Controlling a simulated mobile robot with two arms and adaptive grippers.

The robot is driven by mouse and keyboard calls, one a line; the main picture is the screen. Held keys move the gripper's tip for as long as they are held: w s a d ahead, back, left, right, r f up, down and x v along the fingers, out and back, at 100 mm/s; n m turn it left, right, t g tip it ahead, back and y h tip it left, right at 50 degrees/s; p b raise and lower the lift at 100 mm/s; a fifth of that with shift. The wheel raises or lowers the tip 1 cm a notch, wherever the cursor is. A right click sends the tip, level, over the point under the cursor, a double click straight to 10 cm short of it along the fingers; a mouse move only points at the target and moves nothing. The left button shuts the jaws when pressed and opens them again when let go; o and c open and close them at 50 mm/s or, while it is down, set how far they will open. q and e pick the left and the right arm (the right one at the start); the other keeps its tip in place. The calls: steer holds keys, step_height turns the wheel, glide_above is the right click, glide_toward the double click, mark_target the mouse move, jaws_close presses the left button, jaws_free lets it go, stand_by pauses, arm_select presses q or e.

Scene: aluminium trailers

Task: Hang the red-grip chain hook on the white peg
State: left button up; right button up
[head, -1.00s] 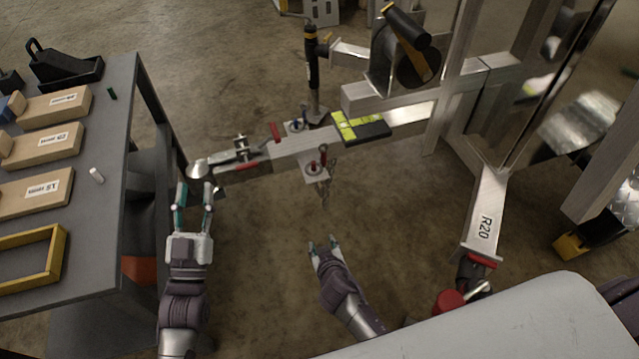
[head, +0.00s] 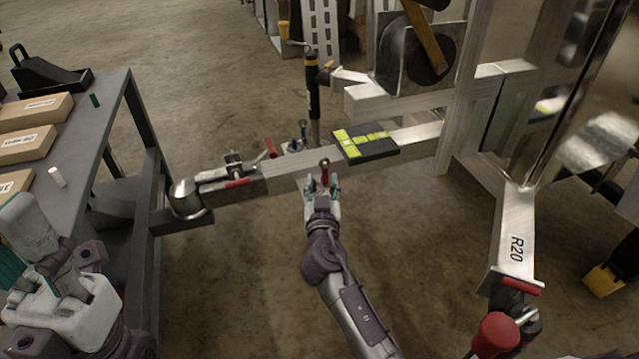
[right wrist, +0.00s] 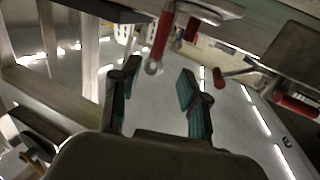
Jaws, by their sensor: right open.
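The red-grip chain hook (head: 324,172) stands at the side of the trailer's metal tongue, with a ring at its top. It also shows in the right wrist view (right wrist: 162,38), ahead of and between the fingertips. My right gripper (head: 322,190) is open around or just beside the red grip; contact cannot be told. Its two teal-padded fingers (right wrist: 160,80) are apart with nothing clamped. The chain is hidden behind the gripper. A small white peg (head: 57,177) stands on the grey workbench at the left. My left gripper (head: 25,265) is at the lower left, partly cut off.
The trailer tongue (head: 290,168) carries a coupler (head: 187,197), red handles, a blue-topped part (head: 296,145) and a black-and-yellow pad (head: 365,143). The workbench (head: 85,135) holds tan boxes and a green peg (head: 94,100). Floor between bench and my right arm is clear.

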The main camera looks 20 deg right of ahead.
mark_target(325, 169)
steer(key=x, duration=0.4)
steer(key=b+x, duration=0.1)
steer(key=x, duration=0.1)
steer(key=shift+w+d, duration=0.1)
steer(key=shift+d, duration=0.25)
jaws_close()
